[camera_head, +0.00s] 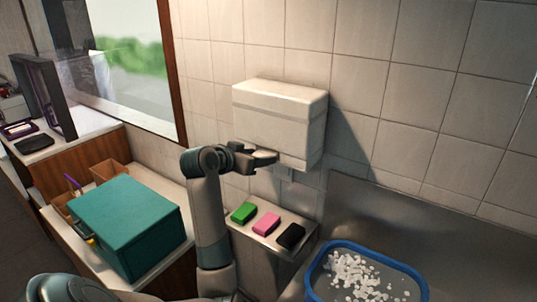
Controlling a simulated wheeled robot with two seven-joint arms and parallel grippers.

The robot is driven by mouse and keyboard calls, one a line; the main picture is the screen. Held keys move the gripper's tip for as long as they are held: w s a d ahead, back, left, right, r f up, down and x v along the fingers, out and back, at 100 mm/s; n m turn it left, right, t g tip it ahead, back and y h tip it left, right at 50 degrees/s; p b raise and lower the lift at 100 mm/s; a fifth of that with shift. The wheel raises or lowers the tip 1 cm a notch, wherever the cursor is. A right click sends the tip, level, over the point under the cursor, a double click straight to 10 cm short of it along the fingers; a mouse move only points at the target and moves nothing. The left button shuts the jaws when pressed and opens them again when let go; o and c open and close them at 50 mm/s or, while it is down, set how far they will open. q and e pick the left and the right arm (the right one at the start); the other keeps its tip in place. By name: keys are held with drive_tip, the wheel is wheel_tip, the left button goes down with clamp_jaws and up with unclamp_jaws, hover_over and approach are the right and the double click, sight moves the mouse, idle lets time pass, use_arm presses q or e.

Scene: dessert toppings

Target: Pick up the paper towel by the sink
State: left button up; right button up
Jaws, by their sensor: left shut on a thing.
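A white paper towel dispenser (279,112) is fixed to the tiled wall above the sink counter. A pale bit of paper towel (285,173) appears to hang just below its underside; it is small and partly hidden. My left gripper (268,158) is raised to the dispenser's lower front edge, with its fingers pointing right. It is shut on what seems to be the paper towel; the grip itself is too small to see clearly. My right gripper is not in view.
Green (243,213), pink (266,223) and black (290,236) sponges lie on a metal ledge below the dispenser. A blue-rimmed basin (333,246) with white pieces stands at lower right. A teal box (127,220) stands on the left counter, close to my left arm.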

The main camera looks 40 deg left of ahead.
use_arm(q)
drive_tip(key=shift+b, duration=0.7)
drive_tip(key=shift+s+b, duration=0.3)
drive_tip(key=shift+b, duration=0.05)
drive_tip(key=s+d+p, duration=0.1)
drive_tip(key=s+d, duration=0.1)
drive_tip(key=s, duration=1.5)
drive_tip(key=shift+s+r+p, duration=0.15)
drive_tip(key=shift+p, duration=0.25)
